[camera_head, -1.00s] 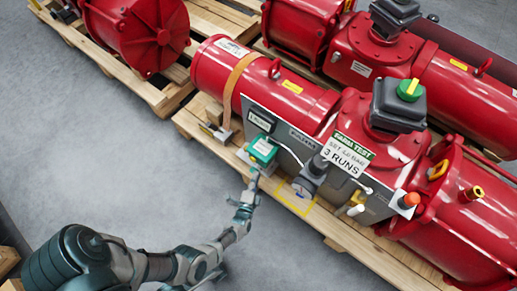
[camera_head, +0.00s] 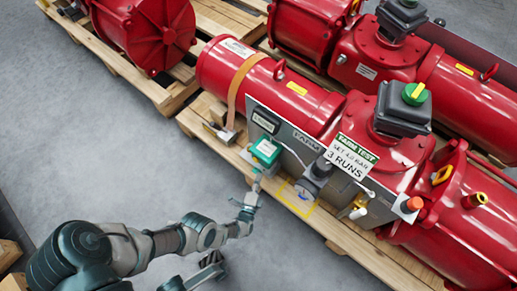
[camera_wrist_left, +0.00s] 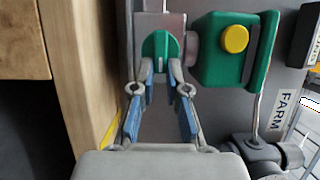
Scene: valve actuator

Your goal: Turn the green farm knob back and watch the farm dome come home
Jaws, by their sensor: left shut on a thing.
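The green farm knob (camera_wrist_left: 160,52) is on a grey fitting at the top of the left wrist view, its grip ridge roughly upright. My left gripper (camera_wrist_left: 160,82) is closed around it, one blue-padded finger on each side. In the head view the left gripper (camera_head: 256,186) is small, just below the green box (camera_head: 265,150), and hides the knob. The farm dome (camera_head: 415,93), green with a yellow pointer bar, sits on a dark box atop the red actuator (camera_head: 400,150). I do not make out a right gripper.
The green box with a yellow button (camera_wrist_left: 235,38) is right beside the knob. A wooden beam (camera_wrist_left: 82,70) stands close on the left. A white FARM TEST sign (camera_head: 352,155) hangs on the grey panel (camera_head: 300,138). Open concrete floor (camera_head: 110,160) lies left of the pallet.

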